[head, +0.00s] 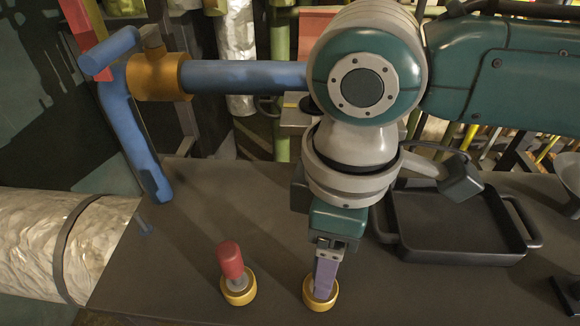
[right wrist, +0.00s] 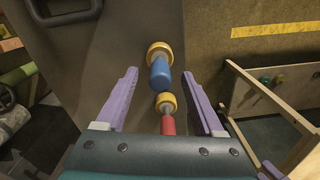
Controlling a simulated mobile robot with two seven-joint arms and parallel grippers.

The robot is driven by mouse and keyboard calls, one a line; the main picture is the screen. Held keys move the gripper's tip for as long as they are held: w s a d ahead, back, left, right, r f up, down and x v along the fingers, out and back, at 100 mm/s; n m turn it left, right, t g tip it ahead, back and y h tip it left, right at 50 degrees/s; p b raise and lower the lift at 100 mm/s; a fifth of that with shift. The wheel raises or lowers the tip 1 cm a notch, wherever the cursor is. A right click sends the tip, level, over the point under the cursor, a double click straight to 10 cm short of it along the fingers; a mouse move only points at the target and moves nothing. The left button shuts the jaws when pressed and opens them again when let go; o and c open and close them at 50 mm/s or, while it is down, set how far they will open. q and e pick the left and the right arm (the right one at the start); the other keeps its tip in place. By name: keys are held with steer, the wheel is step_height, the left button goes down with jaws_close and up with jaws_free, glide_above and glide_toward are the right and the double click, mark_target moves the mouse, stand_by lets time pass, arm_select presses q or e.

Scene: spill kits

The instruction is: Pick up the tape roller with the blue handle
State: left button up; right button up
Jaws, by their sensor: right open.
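The tape roller with the blue handle (right wrist: 160,74) stands on the dark table, its blue handle between the open fingertips in the right wrist view. In the head view only its yellow roll (head: 320,302) shows; my gripper hides its handle. My right gripper (head: 325,282) points down over it, open, with its purple fingers on either side of the handle in the right wrist view (right wrist: 160,76). I cannot tell whether the fingers touch it. A roller with a red handle (head: 230,260) stands to its left; it also shows in the right wrist view (right wrist: 167,125). My left gripper is not in view.
A black tray with handles (head: 450,230) lies to the right of my arm. A blue pipe (head: 245,77) with an orange fitting crosses the back left. A pale wrapped pipe (head: 95,240) lies at the left edge. The table between the pale pipe and the red-handled roller is clear.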

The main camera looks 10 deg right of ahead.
step_height(320, 180, down, 5)
steer(key=shift+r+b, duration=0.1)
steer(key=shift+b, duration=0.25)
steer(key=shift+c, duration=0.3)
jaws_close()
steer(key=shift+r, duration=0.1)
